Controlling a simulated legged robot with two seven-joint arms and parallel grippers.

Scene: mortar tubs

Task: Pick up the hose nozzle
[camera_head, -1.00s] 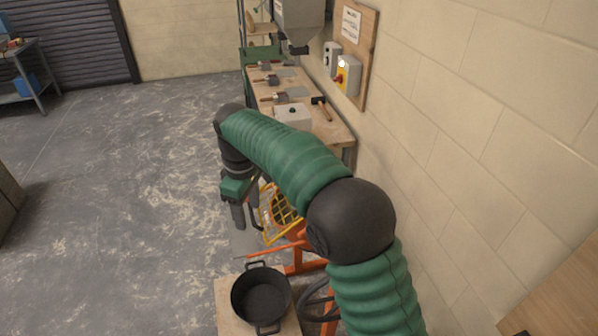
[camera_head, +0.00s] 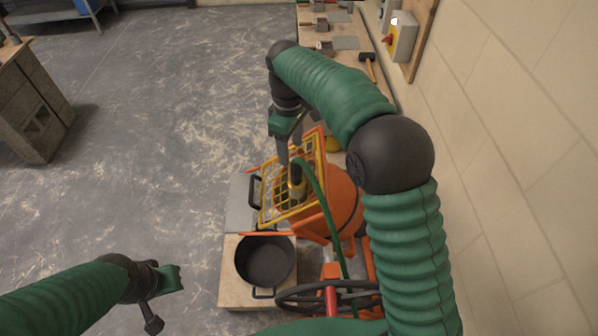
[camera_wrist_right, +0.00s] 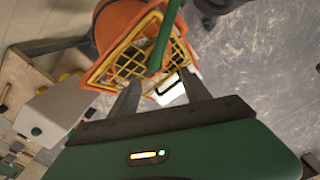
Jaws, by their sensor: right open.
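The green hose (camera_head: 318,193) arches over the orange mixer's yellow grille. A short brass-coloured piece at its end, apparently the hose nozzle (camera_head: 297,191), shows over the grille, partly hidden by my right gripper. My right gripper (camera_head: 291,168) points down just above it, open. In the right wrist view, the hose (camera_wrist_right: 163,40) runs down to the grille between and beyond my two spread fingers (camera_wrist_right: 159,80); the nozzle itself is hard to make out there. My left gripper (camera_head: 160,300) is at the lower left, far from the hose; its jaw state is unclear.
The orange mixer (camera_head: 343,196) with its yellow grille (camera_head: 265,215) stands below my right arm. A black tub (camera_head: 266,262) sits on a board in front, beside a dark handwheel (camera_head: 330,297). A workbench (camera_head: 383,92) and wall are at the right. Open floor lies left.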

